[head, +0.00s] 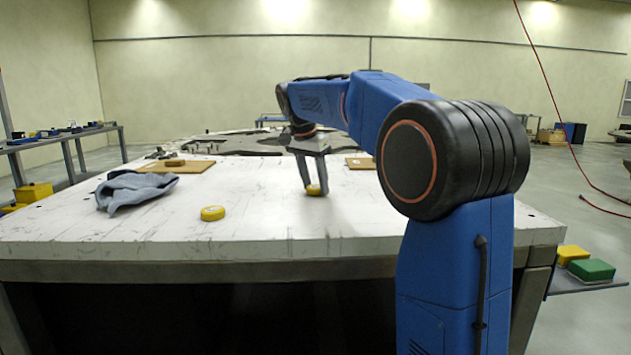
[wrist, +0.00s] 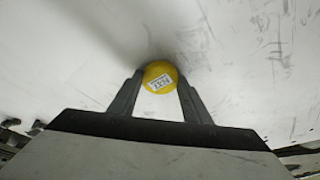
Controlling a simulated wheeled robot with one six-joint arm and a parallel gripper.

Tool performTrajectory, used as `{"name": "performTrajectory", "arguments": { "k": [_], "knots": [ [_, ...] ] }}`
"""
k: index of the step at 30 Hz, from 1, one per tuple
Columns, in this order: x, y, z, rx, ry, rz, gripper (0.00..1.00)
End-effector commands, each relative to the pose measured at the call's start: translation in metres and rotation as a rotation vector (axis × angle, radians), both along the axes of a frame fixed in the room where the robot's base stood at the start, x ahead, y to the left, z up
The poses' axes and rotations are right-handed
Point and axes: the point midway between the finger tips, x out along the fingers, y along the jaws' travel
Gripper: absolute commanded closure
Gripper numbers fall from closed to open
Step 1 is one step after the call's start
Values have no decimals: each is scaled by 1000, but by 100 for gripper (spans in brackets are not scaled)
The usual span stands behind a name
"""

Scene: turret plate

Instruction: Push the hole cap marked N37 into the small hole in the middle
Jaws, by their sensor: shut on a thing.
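A yellow round cap (wrist: 160,75) with a white label sits between my fingertips in the wrist view; the label seems to read N37, though it is small and tilted. My gripper (wrist: 158,84) is shut on this cap. In the head view my gripper (head: 312,186) points down with the cap (head: 314,190) at or just above the white table top (head: 265,230). I cannot tell whether the cap touches the table. A dark grey plate (head: 232,143) lies at the far side of the table, partly behind my arm. Its small middle hole cannot be made out.
Another yellow cap (head: 212,213) lies left of my gripper. A grey-blue cloth (head: 135,190) lies at the left. The front middle table is clear.

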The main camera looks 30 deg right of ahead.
Motion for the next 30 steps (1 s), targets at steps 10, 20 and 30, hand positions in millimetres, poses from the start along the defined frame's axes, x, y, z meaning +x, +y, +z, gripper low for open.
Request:
{"name": "performTrajectory", "arguments": {
  "k": [10, 20, 30],
  "knots": [
    [0, 0, -3, 0, 0, 0, 44],
    [0, 0, -1, 0, 0, 0, 34],
    [-6, 13, 44, -1, -3, 1, 34]
  ]
}}
